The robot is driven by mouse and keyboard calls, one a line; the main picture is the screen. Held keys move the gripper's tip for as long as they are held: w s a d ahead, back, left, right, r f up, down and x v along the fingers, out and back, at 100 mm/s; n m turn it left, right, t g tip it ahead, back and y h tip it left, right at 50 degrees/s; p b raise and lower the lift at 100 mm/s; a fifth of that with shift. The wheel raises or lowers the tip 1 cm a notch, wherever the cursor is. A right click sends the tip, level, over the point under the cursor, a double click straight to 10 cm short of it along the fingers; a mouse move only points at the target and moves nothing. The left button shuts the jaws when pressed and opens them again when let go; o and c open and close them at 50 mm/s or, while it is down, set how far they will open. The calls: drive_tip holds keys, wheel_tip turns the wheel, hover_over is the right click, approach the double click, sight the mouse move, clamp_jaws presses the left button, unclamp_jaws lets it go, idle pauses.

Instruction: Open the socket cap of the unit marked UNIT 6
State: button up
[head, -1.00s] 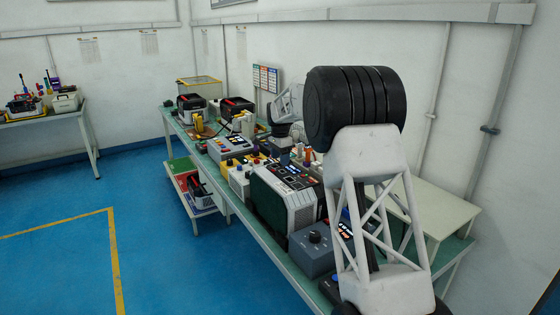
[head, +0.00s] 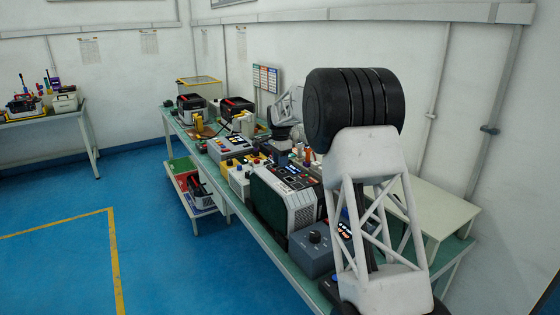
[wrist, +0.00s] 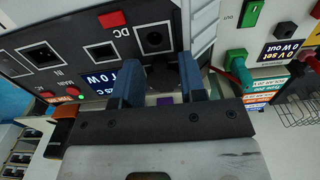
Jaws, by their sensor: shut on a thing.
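In the wrist view, my gripper (wrist: 160,68) has its two blue fingers on either side of a small dark piece (wrist: 161,78), which looks like a socket cap. The jaws are shut on it. I cannot read a UNIT 6 mark, and I cannot tell how the dark piece is joined to the panel. In the head view my arm hides the gripper's fingertips.
The panel also has square sockets (wrist: 100,51), a red block (wrist: 112,19) and a lit display (wrist: 101,83). A pale unit with a green plug (wrist: 238,68) stands close on the right. In the head view, several devices crowd the long bench (head: 262,243); the blue floor (head: 170,250) is clear.

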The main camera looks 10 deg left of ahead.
drive_tip(key=shift+d+r, duration=0.1)
drive_tip(key=g+y, duration=0.2)
drive_tip(key=r, duration=0.1)
drive_tip(key=shift+w+d+g+y, duration=0.35)
drive_tip(key=shift+w+g+y, duration=0.05)
drive_tip(key=shift+w+d+r+g+y, duration=0.2)
drive_tip(key=shift+r+g+y, duration=0.05)
drive_tip(key=shift+g+y, duration=0.35)
drive_tip(key=shift+w+d+r+g+y, duration=0.2)
drive_tip(key=shift+w+g+y, duration=0.05)
drive_tip(key=shift+g+y, duration=0.35)
drive_tip(key=shift+w+d+r+g+y, duration=0.2)
drive_tip(key=shift+r+g+y, duration=0.05)
drive_tip(key=shift+g+y, duration=0.35)
drive_tip(key=o, duration=0.9)
drive_tip(key=shift+v, duration=3.9)
